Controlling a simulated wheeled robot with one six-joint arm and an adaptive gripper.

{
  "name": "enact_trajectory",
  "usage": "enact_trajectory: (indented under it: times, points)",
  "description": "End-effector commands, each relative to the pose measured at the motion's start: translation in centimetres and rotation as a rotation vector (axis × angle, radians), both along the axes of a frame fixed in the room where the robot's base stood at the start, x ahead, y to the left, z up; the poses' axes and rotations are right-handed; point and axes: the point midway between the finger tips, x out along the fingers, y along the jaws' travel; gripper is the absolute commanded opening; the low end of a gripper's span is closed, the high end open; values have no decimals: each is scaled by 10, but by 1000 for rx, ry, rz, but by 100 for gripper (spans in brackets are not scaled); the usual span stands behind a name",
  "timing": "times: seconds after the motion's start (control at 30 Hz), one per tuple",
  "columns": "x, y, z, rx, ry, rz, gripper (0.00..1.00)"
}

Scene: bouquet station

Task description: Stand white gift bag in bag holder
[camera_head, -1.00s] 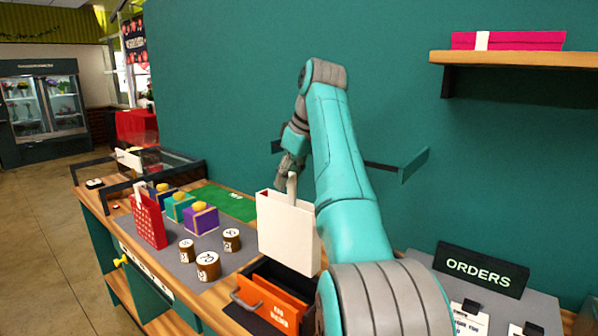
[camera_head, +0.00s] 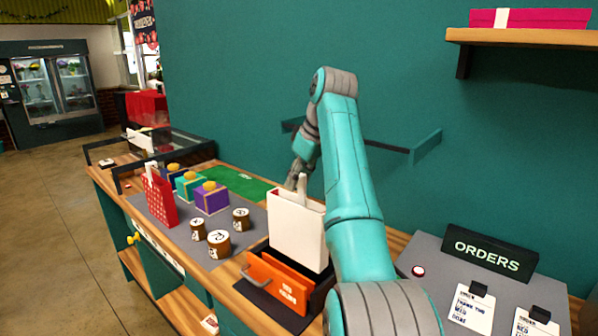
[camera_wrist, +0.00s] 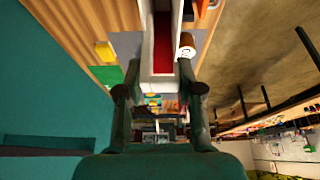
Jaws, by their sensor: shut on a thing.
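The white gift bag (camera_head: 297,230) is upright in the head view, with a red inside showing at its open top in the wrist view (camera_wrist: 163,52). My gripper (camera_wrist: 160,92) is shut on the bag's upper part; in the head view it is partly hidden behind the bag's handle. The bag holder is a dark open box with an orange front panel (camera_head: 278,281). The bag's lower end is at the holder's opening, just behind the orange panel. I cannot tell how deep it sits or whether it touches the bottom.
A red patterned bag (camera_head: 160,200), small boxes (camera_head: 211,198) and several brown jars (camera_head: 219,244) stand on the grey mat to the left. An ORDERS sign (camera_head: 488,254) and order cards (camera_head: 472,307) are to the right. A wall shelf (camera_head: 520,37) is above right.

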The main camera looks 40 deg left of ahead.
Motion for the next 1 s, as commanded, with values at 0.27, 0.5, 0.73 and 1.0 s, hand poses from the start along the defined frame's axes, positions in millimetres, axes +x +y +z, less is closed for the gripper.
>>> enact_trajectory:
  times: [0.27, 0.5, 0.73, 1.0]
  points:
    - [0, 0, -17, 0, 0, 0, 0]
    - [0, 0, -32, 0, 0, 0, 0]
    - [0, 0, -45, 0, 0, 0, 0]
    - [0, 0, -60, 0, 0, 0, 0]
